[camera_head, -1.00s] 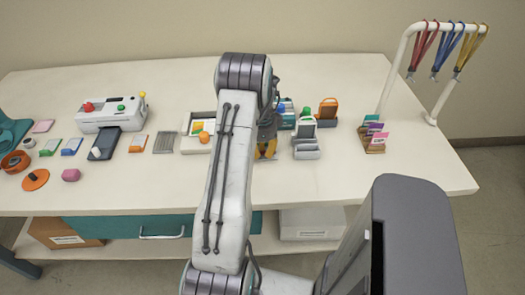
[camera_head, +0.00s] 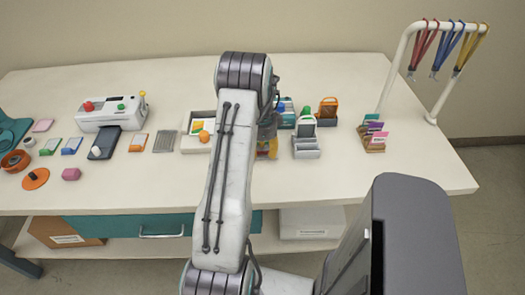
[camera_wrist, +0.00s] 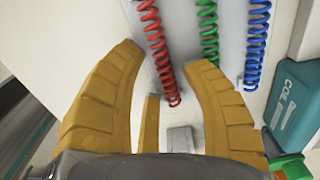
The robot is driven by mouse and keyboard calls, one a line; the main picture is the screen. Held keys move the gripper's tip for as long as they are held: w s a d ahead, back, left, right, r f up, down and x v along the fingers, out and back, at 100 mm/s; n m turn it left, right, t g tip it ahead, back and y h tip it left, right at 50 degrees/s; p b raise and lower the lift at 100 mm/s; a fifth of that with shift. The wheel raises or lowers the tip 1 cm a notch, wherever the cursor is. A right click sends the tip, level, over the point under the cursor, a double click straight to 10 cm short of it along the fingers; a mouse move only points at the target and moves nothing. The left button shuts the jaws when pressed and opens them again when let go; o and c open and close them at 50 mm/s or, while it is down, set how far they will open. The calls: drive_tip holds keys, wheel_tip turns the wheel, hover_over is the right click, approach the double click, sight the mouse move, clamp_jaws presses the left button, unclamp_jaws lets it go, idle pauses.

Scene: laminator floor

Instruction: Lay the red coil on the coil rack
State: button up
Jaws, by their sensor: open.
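The red coil (camera_wrist: 158,48) shows in the wrist view as a long spiral lying over a pale grey plate, its near end between my gripper's fingers. My gripper (camera_wrist: 165,56) has its yellow fingers spread, one on each side of the red coil, without closing on it. In the head view my gripper (camera_head: 268,149) is low over the table, mostly hidden behind my arm. The coils are hidden there. I cannot tell for certain which thing is the coil rack; the pale plate (camera_wrist: 183,22) under the coils shows only in part.
A green coil (camera_wrist: 208,28) and a blue coil (camera_wrist: 257,42) lie right of the red one. A teal box (camera_wrist: 302,112) stands close to the right finger. The table front is clear.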

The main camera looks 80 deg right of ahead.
sight(263, 151)
wheel_tip(263, 151, up, 12)
idle(0.6)
drive_tip(key=a+f+n+y, duration=0.2)
drive_tip(key=a+f+n, duration=0.2)
drive_tip(key=a+n, duration=0.75)
drive_tip(key=w+a+r+n+t, duration=0.1)
drive_tip(key=w+a+r+n, duration=0.3)
drive_tip(key=a+n, duration=0.3)
drive_tip(key=w+a+r+n+t+h, duration=0.1)
drive_tip(key=w+a+r+n, duration=0.3)
drive_tip(key=a, duration=1.3)
drive_tip(key=w+a+r+n+t+h, duration=0.1)
drive_tip(key=w+a+r+n, duration=0.3)
drive_tip(key=a+n, duration=0.6)
drive_tip(key=shift+w+a+r+t, duration=0.2)
drive_tip(key=shift+a+r+t, duration=0.3)
drive_tip(key=shift+a+r, duration=0.6)
drive_tip(key=shift+d+r, duration=0.1)
drive_tip(key=shift+d, duration=0.2)
